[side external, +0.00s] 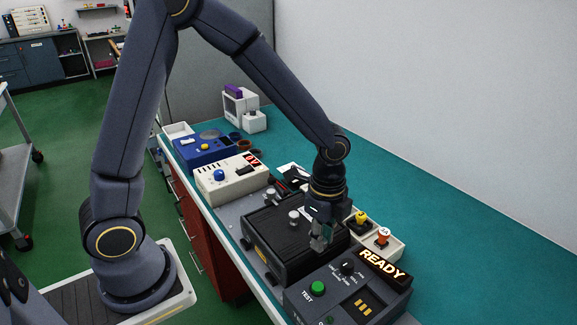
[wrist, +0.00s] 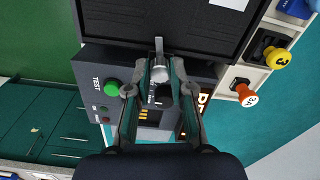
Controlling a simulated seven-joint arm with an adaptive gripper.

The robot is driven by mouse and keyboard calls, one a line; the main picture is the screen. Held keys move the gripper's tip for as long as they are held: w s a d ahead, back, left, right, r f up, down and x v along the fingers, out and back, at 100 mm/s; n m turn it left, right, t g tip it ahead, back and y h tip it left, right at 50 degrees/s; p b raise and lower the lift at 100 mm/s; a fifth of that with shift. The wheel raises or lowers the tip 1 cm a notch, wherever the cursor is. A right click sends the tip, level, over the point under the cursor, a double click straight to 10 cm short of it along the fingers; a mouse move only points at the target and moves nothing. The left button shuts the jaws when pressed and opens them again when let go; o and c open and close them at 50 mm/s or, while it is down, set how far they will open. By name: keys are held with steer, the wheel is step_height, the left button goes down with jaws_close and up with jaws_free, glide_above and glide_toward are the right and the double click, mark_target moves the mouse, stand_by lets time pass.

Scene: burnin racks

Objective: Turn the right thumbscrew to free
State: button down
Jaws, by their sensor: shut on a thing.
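A black ribbed unit (side external: 268,238) sits on the bench, and its edge also fills the top of the wrist view (wrist: 150,25). My gripper (side external: 319,242) points down at the unit's right end, near the test panel. In the wrist view my gripper (wrist: 160,66) has its two fingers on either side of a small silver thumbscrew (wrist: 158,46) at the unit's edge, shut on it. The fingers hide part of the thumbscrew, and its turned angle is hard to tell. Another silver knob (side external: 294,216) stands on the unit, left of my gripper.
A dark test panel (side external: 330,299) with a green TEST button (side external: 318,288), a black dial (side external: 347,267) and a lit READY sign (side external: 382,263) stands close by. Yellow (side external: 361,217) and orange (side external: 383,235) knobs stand behind. A cream box (side external: 232,180) is left. The teal bench is clear at right.

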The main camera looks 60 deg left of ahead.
steer(key=n, duration=1)
steer(key=shift+n, duration=2.3)
steer(key=c, duration=1)
jaws_free()
step_height(320, 180, up, 12)
steer(key=shift+r, duration=0.1)
